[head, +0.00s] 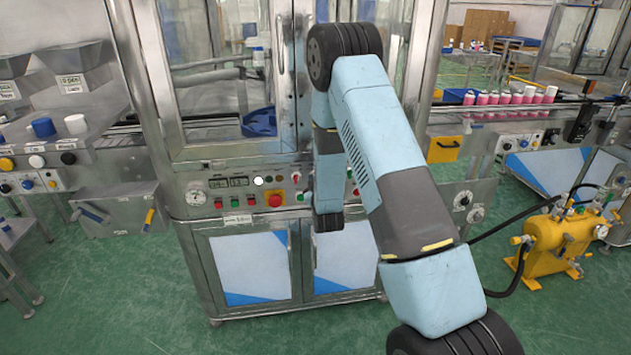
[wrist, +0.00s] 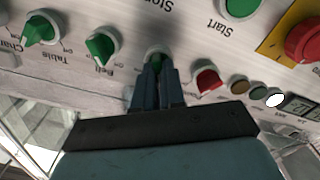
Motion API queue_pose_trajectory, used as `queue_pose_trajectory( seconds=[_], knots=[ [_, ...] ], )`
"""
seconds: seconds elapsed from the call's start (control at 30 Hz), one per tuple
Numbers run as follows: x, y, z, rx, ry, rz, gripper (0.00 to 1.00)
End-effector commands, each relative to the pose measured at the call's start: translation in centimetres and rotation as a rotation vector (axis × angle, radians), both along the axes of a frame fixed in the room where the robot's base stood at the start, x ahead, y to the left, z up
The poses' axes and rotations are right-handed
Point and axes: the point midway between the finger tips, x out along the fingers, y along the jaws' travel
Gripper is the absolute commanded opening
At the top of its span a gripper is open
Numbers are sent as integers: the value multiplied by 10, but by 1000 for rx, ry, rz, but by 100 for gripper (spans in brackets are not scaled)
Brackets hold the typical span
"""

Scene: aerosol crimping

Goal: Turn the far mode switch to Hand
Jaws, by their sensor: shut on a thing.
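A row of rotary switches runs along the metal control panel, seen upside down in the wrist view. No mark reading Hand is legible, so I cannot tell from lettering which switch is the far mode switch. In the head view my arm covers my gripper and this part of the panel.
Close beside the held knob are a green Belt switch (wrist: 102,46) and a red knob (wrist: 208,80). A green Table switch (wrist: 40,28) lies further left. A green Start button (wrist: 240,6) and a red emergency button (wrist: 304,40) are near. Glass cabinet doors (head: 215,70) rise above the panel.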

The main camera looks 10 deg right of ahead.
Motion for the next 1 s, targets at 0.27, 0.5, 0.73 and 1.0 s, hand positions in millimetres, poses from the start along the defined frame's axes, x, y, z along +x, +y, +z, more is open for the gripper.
queue_pose_trajectory(
  seconds=[0.27, 0.5, 0.73, 1.0],
  knots=[
    [-1, 2, -2, -21, 6, 3, 0],
    [-1, 2, -2, -21, 7, 4, 0],
    [-1, 2, -2, -20, 5, 2, 31],
    [-1, 1, -1, -20, 3, 1, 35]
  ],
)
